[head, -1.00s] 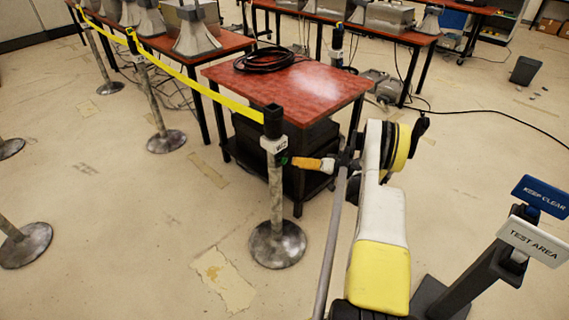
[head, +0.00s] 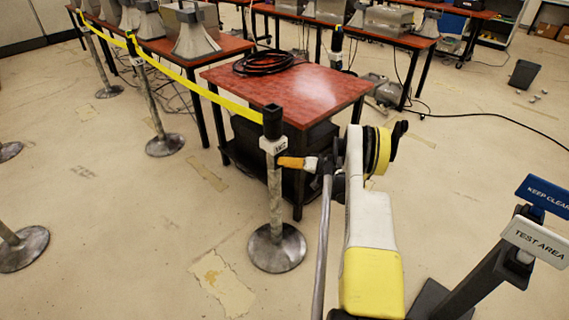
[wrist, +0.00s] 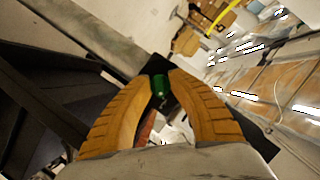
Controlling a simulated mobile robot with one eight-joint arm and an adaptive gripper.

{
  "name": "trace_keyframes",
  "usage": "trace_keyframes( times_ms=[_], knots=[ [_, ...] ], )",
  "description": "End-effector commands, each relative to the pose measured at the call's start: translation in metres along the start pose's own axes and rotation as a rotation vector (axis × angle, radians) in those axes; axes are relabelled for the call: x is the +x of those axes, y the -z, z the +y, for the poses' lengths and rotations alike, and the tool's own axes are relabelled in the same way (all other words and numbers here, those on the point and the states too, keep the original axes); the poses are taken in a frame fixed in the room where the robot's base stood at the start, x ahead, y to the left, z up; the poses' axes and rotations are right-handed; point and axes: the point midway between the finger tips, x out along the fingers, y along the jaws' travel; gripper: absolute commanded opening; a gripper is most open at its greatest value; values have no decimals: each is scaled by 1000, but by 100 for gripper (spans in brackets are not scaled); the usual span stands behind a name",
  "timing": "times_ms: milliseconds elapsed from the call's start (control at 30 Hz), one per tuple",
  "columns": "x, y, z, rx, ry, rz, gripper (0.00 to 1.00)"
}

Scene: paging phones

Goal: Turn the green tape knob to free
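The green tape knob (wrist: 159,88) shows in the wrist view, between the tips of my two orange fingers. My gripper (wrist: 164,78) is closed in around it, with both fingertips against or very near its sides. In the head view my gripper (head: 282,162) reaches left to the upper part of the speckled metal post (head: 275,205), just below its white label (head: 272,146). The knob is hidden there behind my fingers. The post stands upright, and yellow tape (head: 190,84) runs from its black head to the left.
A red-topped table (head: 310,95) with a coiled black cable stands just behind the post. A sign stand (head: 535,238) is at the right front. Other posts stand to the left. The floor at the left front is mostly clear.

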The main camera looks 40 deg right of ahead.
Motion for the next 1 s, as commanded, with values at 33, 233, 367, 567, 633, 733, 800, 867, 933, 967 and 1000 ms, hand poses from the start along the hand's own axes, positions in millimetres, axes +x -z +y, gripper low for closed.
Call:
trace_keyframes(
  times_ms=[33,233,367,567,633,733,800,867,933,967,1000],
  knots=[
    [0,0,0,0,0,-1,0],
    [0,0,0,-14,-5,-1,0],
    [0,0,-1,-50,-20,-2,0],
    [0,-1,-1,-163,-66,-3,0],
    [0,-1,-1,-217,-89,-2,0],
    [0,-1,-1,-301,-124,-2,0],
    [1,-1,-1,-364,-150,-2,0],
    [1,-1,-1,-416,-171,-2,0],
    [1,-1,-2,-479,-196,-3,0],
    [1,-1,-1,-505,-208,-3,0],
    [1,-1,-1,-540,-222,-3,0]
  ],
)
